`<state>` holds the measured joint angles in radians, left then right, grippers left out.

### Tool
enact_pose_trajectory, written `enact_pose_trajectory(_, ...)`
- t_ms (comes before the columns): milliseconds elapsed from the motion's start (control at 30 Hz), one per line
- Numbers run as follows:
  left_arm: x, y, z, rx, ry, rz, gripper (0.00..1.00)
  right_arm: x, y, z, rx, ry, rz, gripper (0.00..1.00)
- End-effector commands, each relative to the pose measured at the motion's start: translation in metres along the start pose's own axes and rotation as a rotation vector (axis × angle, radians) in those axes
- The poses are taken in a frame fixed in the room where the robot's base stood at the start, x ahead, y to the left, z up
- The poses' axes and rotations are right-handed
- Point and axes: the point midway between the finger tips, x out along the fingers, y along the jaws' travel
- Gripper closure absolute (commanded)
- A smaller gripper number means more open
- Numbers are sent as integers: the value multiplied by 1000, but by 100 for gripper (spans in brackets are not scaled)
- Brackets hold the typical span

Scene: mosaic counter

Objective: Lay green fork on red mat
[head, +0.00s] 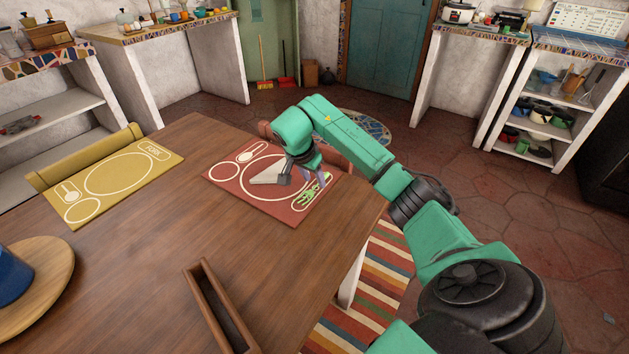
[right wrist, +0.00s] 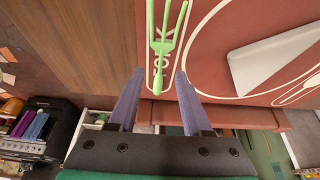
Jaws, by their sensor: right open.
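The red mat (head: 228,183) lies flat on the wooden table, with white outlines of a plate, a spoon and a fork. The green fork (head: 312,193) is over the fork outline at the mat's right side and looks to lie on it. In the right wrist view the fork (right wrist: 163,47) has its tines away from my gripper and its handle end near the fingertips. My right gripper (head: 311,181) is just over the mat at the fork. My left gripper is out of view.
A pale grey wedge-shaped thing (head: 268,176) is over the mat's plate outline. A yellow mat (head: 100,195) lies to the left. A long wooden box (head: 213,308) and a round board (head: 50,300) are nearer. The middle of the table is clear.

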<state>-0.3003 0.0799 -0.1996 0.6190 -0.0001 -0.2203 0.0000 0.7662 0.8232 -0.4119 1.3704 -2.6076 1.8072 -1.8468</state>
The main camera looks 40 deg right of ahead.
Motion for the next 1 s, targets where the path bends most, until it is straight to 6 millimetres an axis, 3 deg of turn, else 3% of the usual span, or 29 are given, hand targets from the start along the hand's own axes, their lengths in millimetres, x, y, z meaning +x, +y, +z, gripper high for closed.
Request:
enact_pose_trajectory(200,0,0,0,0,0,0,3,-59,-1,-1,0,4,-6,51)
enact_pose_trajectory(400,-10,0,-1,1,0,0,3,-102,0,-2,-1,3,-2,51)
enact_pose_trajectory(1000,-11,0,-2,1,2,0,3,-106,0,0,-1,0,0,51)
